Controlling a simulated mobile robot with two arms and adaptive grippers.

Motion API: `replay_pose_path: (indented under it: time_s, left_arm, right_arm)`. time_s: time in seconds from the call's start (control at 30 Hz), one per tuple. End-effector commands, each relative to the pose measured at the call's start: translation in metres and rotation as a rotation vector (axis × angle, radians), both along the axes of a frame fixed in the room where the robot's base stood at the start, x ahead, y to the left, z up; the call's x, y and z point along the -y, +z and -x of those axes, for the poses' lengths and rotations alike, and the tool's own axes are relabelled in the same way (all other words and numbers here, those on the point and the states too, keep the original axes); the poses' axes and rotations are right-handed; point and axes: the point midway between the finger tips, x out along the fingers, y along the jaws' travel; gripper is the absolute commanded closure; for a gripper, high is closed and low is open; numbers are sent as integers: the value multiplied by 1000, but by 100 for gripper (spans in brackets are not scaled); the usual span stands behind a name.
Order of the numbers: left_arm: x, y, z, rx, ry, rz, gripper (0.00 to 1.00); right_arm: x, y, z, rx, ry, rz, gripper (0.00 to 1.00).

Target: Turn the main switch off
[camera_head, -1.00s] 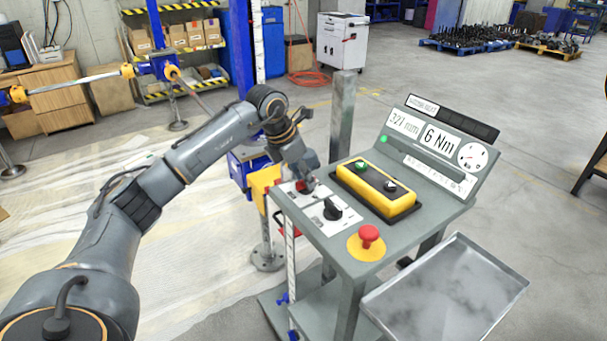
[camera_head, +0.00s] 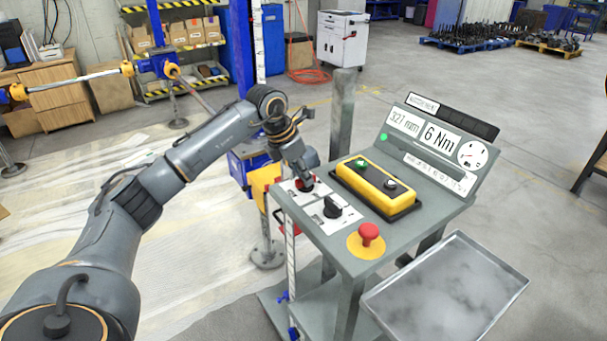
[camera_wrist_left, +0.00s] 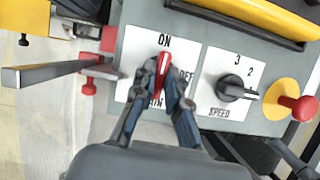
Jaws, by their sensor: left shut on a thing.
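The main switch is a red knob (camera_wrist_left: 163,66) on a white plate with "ON" above it and "OFF" to its right. In the left wrist view the knob points up toward "ON", with a slight tilt. My left gripper (camera_wrist_left: 158,82) is shut on the knob, one finger on each side of it. In the head view the left gripper (camera_head: 305,183) reaches down onto the switch plate (camera_head: 312,199) at the console's left edge, and the red knob (camera_head: 303,184) is partly hidden by the fingers. My right gripper is not in view.
Beside the switch are a black speed knob (camera_head: 332,208), a red emergency button (camera_head: 369,234) on a yellow base and a yellow button box (camera_head: 376,187). The display panel (camera_head: 436,143) reads 321 mm and 6 Nm. A metal tray (camera_head: 446,296) sits at the front right.

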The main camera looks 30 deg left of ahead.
Motion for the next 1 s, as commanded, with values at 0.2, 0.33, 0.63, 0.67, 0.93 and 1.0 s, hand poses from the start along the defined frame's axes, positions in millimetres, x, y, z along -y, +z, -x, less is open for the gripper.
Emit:
replay_pose_path:
  time_s: [0.2, 0.33, 0.63, 0.67, 0.93, 1.0]
  left_arm:
    - [-2, 2, -1, 1, -134, 1, 100]
    - [-2, 3, -2, 2, -250, 2, 100]
    - [-3, 3, -4, 4, -534, 3, 100]
    - [-3, 3, -4, 4, -562, 2, 100]
    - [-3, 3, -6, 4, -819, 2, 100]
    - [-3, 3, -6, 5, -886, 2, 100]
  right_arm:
    - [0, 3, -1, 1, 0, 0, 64]
    - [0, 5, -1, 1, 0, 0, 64]
    - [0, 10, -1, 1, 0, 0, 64]
    - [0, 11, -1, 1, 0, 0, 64]
    - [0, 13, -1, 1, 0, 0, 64]
    - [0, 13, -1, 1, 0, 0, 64]
